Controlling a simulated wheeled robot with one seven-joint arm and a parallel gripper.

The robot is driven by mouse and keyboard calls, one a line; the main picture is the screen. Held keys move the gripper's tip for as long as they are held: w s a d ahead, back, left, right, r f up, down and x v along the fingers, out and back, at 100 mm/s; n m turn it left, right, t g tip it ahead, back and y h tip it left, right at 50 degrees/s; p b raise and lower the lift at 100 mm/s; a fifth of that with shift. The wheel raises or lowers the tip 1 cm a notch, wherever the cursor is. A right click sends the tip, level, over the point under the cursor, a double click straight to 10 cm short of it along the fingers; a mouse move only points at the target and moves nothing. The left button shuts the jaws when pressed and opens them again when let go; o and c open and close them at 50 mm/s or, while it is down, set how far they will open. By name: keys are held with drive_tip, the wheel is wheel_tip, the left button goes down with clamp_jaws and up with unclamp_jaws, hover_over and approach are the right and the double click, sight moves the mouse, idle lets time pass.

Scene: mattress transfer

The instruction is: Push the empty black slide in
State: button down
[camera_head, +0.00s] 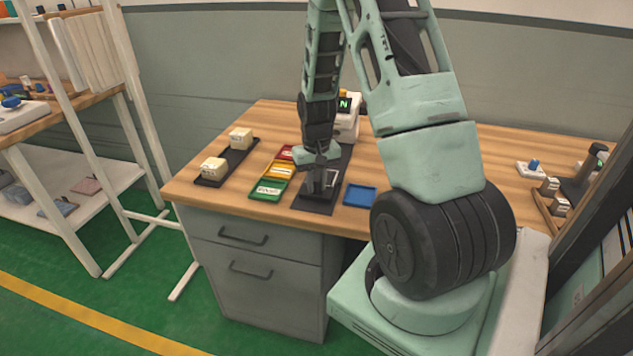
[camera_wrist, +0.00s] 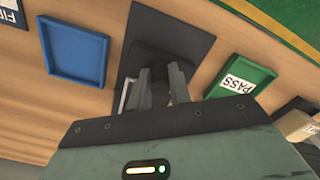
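The black slide (camera_head: 317,207) extends from the white device (camera_head: 346,118) toward the table's front edge. In the wrist view it shows as a flat dark plate (camera_wrist: 188,32) with a darker block on it near the fingertips. I see no loose item on its visible part. The gripper hides part of the slide.
A green PASS tray (camera_head: 268,190), a yellow tray (camera_head: 278,170) and a red tray (camera_head: 286,153) lie left of the slide. A blue tray (camera_head: 360,196) lies right. Two pale boxes stand on a dark strip (camera_head: 228,163) farther left.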

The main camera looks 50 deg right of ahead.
drive_tip(key=w+d, duration=0.1)
drive_tip(key=d, duration=0.2)
drive_tip(key=w+d, duration=0.1)
drive_tip(key=d, duration=0.1)
drive_tip(key=w+d+p, duration=0.1)
drive_tip(key=d, duration=0.2)
drive_tip(key=shift+w+d, duration=0.3)
drive_tip(key=shift+w, duration=0.05)
drive_tip(key=c, duration=1.6)
unclamp_jaws()
drive_tip(key=shift+o, duration=0.2)
wheel_tip(320, 180, up, 18)
drive_tip(key=shift+f+b, duration=0.25)
drive_tip(key=shift+b, duration=0.15)
